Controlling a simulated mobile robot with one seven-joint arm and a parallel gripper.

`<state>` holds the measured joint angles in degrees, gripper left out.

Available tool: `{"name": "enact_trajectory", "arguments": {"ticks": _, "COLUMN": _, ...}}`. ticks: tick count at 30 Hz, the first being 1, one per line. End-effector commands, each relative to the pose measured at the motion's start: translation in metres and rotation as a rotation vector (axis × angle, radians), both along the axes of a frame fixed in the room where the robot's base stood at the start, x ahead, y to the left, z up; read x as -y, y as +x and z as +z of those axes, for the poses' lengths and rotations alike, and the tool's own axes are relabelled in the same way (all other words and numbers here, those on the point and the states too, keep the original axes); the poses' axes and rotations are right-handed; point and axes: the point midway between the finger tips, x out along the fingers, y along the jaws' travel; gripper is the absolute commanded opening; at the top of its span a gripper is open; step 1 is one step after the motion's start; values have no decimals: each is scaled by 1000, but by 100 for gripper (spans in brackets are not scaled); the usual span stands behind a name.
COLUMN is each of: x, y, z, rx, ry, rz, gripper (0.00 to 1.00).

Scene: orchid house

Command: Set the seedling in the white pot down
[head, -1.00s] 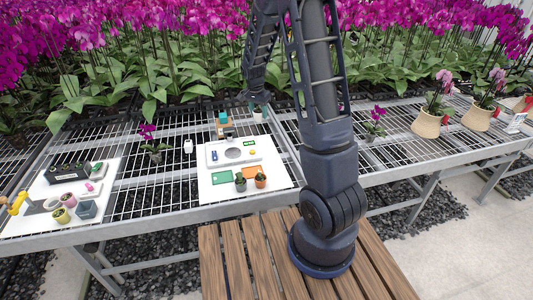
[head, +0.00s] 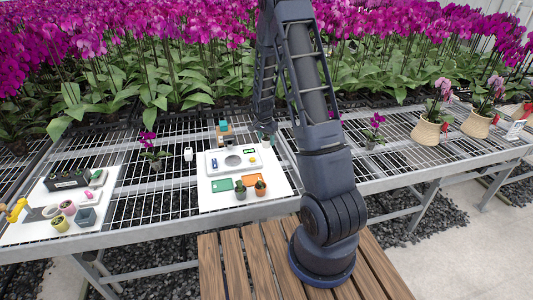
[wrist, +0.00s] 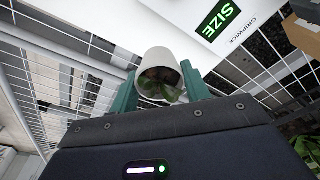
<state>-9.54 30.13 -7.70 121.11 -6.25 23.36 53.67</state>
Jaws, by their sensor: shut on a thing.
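The white pot (wrist: 155,57) is between the two teal fingers of my gripper (wrist: 160,88), which is shut on it. The green seedling (wrist: 165,92) shows in its mouth, partly in shadow. In the head view my gripper (head: 267,141) is small, just right of the white device (head: 231,160) with a green display, and the pot is hard to make out there. In the wrist view the pot is beside the device's "SIZE" display (wrist: 218,18). I cannot tell how high it is above the bench.
A white board (head: 213,203) on the mesh bench carries the device, a green card (head: 222,184), an orange card (head: 250,180) and two small potted cacti (head: 260,188). A second board (head: 30,230) at left holds several pots and a dark tray.

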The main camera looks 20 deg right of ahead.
Motion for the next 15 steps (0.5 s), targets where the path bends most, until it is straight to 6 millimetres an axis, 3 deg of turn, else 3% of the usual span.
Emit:
{"name": "enact_trajectory", "arguments": {"ticks": 4, "x": 0, "y": 0, "z": -27, "rx": -2, "ry": -1, "rz": 0, "gripper": 23}}
{"name": "enact_trajectory", "arguments": {"ticks": 15, "x": 1, "y": 0, "z": -52, "rx": -2, "ry": -1, "rz": 0, "gripper": 23}}
